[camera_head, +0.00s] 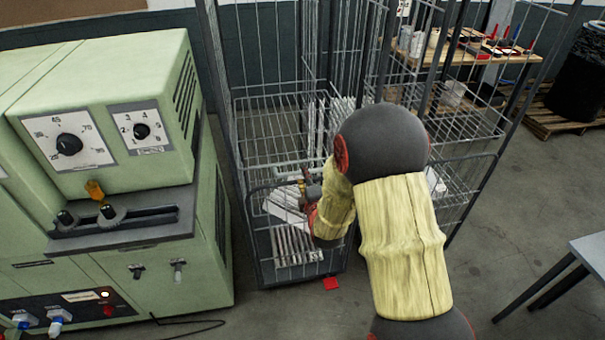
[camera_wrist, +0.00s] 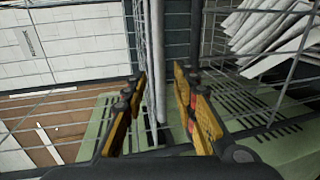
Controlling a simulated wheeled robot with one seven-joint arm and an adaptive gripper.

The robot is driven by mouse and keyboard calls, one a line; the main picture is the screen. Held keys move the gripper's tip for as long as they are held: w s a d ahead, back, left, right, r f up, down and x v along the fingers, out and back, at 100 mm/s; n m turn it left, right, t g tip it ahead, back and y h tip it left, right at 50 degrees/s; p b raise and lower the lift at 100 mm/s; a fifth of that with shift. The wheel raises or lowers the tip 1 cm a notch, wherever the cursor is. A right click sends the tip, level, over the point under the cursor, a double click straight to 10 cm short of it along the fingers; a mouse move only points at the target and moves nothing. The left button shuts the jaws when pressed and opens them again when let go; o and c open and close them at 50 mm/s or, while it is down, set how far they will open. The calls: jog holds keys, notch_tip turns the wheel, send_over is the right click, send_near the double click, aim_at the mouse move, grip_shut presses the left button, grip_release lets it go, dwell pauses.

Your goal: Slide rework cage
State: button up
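A tall grey wire cage (camera_head: 255,190) stands on the floor right of the green machine. White filter-like pieces lie low inside it. A second wire cage section (camera_head: 482,178) stands on its right, partly behind my arm. My gripper (camera_head: 308,186) is at the front of the left cage, near its top front rail; my arm hides part of it. In the wrist view my gripper (camera_wrist: 160,108) has its two yellow-padded fingers apart. A grey upright bar (camera_wrist: 158,60) shows between them, with visible gaps on both sides. I cannot tell whether it is within the fingers' reach.
The green machine (camera_head: 110,170) stands close on the left. A table (camera_head: 590,255) stands at right. White sheets (camera_wrist: 275,35) show in the wrist view. The floor at front right is mostly clear.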

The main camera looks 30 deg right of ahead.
jog(key=shift+b+x, duration=0.3)
jog(key=shift+x, duration=1.65)
grip_shut()
